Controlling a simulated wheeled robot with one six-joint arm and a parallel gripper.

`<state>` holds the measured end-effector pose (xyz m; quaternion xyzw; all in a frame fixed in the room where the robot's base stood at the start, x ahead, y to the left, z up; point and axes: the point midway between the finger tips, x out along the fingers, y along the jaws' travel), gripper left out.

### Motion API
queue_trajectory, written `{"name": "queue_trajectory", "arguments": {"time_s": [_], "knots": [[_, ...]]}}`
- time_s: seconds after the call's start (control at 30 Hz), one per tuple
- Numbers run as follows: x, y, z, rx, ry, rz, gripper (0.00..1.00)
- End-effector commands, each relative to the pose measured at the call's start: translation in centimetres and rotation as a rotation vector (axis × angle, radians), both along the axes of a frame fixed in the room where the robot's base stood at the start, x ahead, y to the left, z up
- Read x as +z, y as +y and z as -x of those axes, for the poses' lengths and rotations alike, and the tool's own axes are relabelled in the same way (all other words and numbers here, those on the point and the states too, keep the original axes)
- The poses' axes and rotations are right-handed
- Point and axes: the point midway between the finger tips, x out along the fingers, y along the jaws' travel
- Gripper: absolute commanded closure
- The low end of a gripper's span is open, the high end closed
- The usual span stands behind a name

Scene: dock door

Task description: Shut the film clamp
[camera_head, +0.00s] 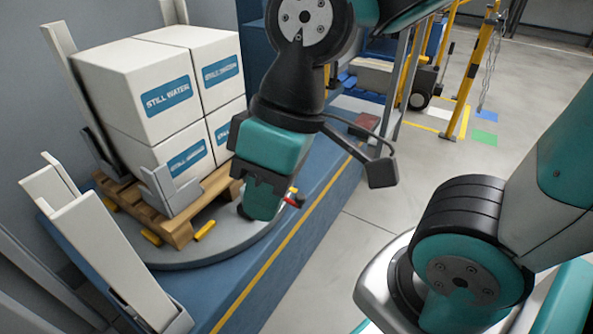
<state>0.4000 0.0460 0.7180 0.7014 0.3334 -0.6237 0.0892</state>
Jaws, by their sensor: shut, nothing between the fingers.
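My gripper (262,208) points down over the right edge of the round turntable (215,252). Its fingers are shut and empty. A small black part with a red tip (296,200) shows just to the right of the fingers, at the turntable's rim. It looks like part of the film clamp; my gripper hides the rest. I cannot tell whether the clamp is open or shut, or whether my fingers touch it.
White boxes labelled "STILL WATER" (130,91) are stacked on a wooden pallet (176,230) on the turntable. Pale upright posts (118,262) stand at the left. Yellow rails (468,75) stand at the back. Grey floor (358,235) is open to the right.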

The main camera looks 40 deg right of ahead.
Motion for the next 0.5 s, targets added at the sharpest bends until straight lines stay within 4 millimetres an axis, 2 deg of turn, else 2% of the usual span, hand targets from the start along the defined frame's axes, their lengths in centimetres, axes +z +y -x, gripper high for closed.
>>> {"name": "queue_trajectory", "arguments": {"time_s": [0.23,0.3,0.37,0.47,0.5], "knots": [[0.0,0.0,0.0,-0.003,0.001,0.0,1.0],[0.3,-0.2,-0.7,-0.03,0.012,0.004,1.0],[0.6,-0.6,-1.9,-0.084,0.036,0.011,1.0],[1.1,-2.1,-5.5,-0.255,0.105,0.031,1.0],[1.2,-3.1,-7.3,-0.348,0.145,0.041,1.0]]}}
